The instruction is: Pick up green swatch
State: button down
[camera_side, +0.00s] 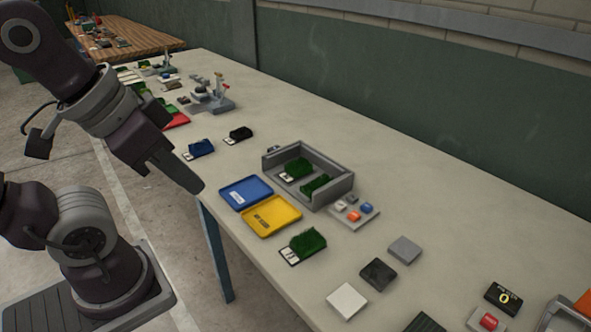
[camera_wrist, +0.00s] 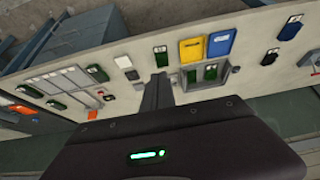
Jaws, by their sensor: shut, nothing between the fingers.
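A green swatch (camera_side: 304,244) with a white label lies flat on the table in front of the yellow tray; it also shows in the wrist view (camera_wrist: 161,58). Two more green swatches, one nearer the left (camera_side: 297,168) and one nearer the front right (camera_side: 314,185), are in the grey open box (camera_side: 335,188). My gripper (camera_side: 194,184) is shut and empty. In the side view it appears over the table's near edge, left of the trays. In the wrist view its fingers (camera_wrist: 158,86) point toward the table.
A blue tray (camera_side: 246,192) and a yellow tray (camera_side: 272,216) lie before the box. A small button block (camera_side: 354,212) is beside it. Blue (camera_side: 200,148) and black (camera_side: 238,135) swatches lie to the left. White, black and grey tiles lie front right. Bare table extends behind the box.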

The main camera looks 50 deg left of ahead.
aim_at(305, 161)
jog(key=c, duration=0.6)
grip_release()
jog(key=shift+o, duration=0.2)
jog(key=w+a+f+t+y, duration=0.1)
jog(key=w+a+f, duration=0.1)
jog(key=w+a, duration=0.5)
jog(key=w+a+f+t+y, duration=0.1)
jog(key=w+a, duration=0.2)
jog(key=w, duration=0.8)
jog(key=w+a+f+t+y, duration=0.15)
jog(key=w+a, duration=0.35)
jog(key=w, duration=0.5)
jog(key=w+a+f+t+h, duration=0.1)
jog(key=w+a+f, duration=0.1)
jog(key=f, duration=0.4)
jog(key=w+a+f+t+h, duration=0.1)
jog(key=w+a+f+t, duration=0.1)
jog(key=f, duration=0.5)
jog(key=w+a+f+t+h, duration=0.1)
jog(key=w+a+f, duration=0.2)
jog(key=f, duration=0.4)
jog(key=shift+a+h, duration=0.35)
jog(key=shift+t, duration=0.25)
jog(key=x, duration=0.7)
